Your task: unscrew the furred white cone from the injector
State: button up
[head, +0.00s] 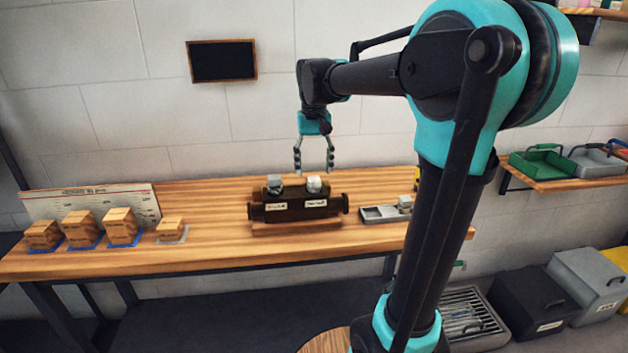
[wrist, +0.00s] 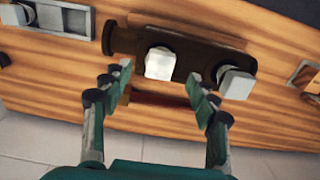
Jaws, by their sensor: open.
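The injector (head: 290,208) is a dark brown body with flanged ends and two pale labels on the bench; it also shows in the wrist view (wrist: 190,47). Two blocky caps stand on it. The white one, the furred cone (head: 314,185), is on the right in the head view and left of the other in the wrist view (wrist: 160,63). A greyer cap (head: 274,184) is at the other end, also in the wrist view (wrist: 236,83). My gripper (head: 314,169) is open and empty, pointing down above the white cone. In the wrist view its fingertips (wrist: 159,80) are spread either side of the cone, apart from it.
A grey tray (head: 376,215) with a pale grey part (head: 405,202) lies right of the injector. The bench (head: 210,255) is clear between blocks and injector.

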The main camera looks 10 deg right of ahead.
aim_at(314, 179)
jog(key=shift+f, duration=2.35)
jog(key=shift+c, duration=0.5)
grip_shut()
jog(key=n, duration=0.4)
jog(key=n, duration=0.3)
jog(key=shift+n, duration=0.5)
jog(key=shift+n, duration=2)
